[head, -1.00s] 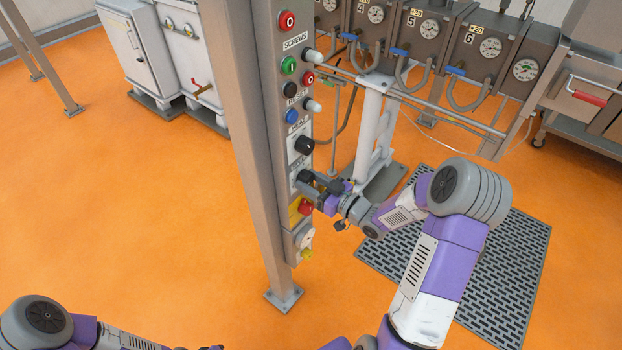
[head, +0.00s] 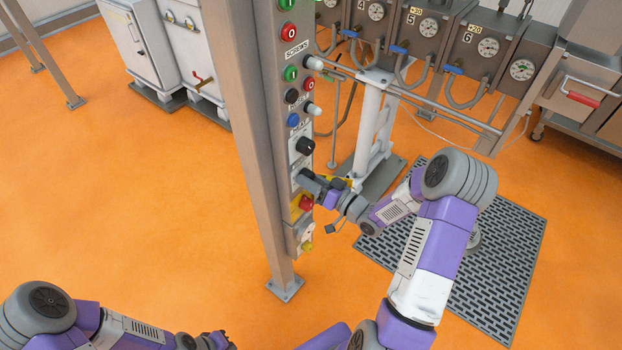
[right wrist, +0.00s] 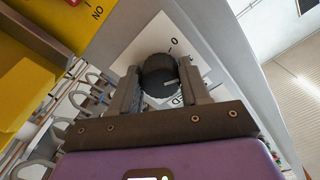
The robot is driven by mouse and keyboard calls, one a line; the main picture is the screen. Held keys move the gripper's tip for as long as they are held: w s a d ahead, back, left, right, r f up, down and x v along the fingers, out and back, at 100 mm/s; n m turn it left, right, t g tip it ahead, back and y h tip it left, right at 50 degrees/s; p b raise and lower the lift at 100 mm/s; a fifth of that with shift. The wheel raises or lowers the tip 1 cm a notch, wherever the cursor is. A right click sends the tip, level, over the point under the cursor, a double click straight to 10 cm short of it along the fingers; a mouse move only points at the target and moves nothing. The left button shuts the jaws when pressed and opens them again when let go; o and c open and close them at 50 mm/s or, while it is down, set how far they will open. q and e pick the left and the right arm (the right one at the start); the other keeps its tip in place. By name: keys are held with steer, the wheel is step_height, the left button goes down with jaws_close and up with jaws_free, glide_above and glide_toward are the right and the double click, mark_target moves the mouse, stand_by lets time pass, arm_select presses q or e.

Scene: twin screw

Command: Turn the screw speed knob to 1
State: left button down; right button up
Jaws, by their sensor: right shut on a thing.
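The control panel (head: 302,158) on the grey post carries buttons and black knobs. My right gripper (head: 308,181) is at the lower black knob, below another black knob (head: 305,146). In the right wrist view the gripped black knob (right wrist: 159,74) sits between the two fingers of my right gripper (right wrist: 160,88), which are shut on it. A white plate behind it shows a "0" mark and part of a label; the fingers hide the rest, so its setting is unclear. My left gripper (head: 215,341) is low at the bottom edge, far from the panel; its fingers are unclear.
A red switch on a yellow plate (head: 305,202) is just below the right gripper. A yellow box (right wrist: 30,85) is close on the left in the right wrist view. Pipes and gauges (head: 488,46) stand behind. The orange floor left of the post is clear.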

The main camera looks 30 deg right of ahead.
stand_by(0.3)
steer(key=o, duration=1)
steer(key=p+v, duration=0.1)
steer(key=v, duration=0.6)
steer(key=shift+s, duration=0.35)
steer(key=shift+d, duration=0.1)
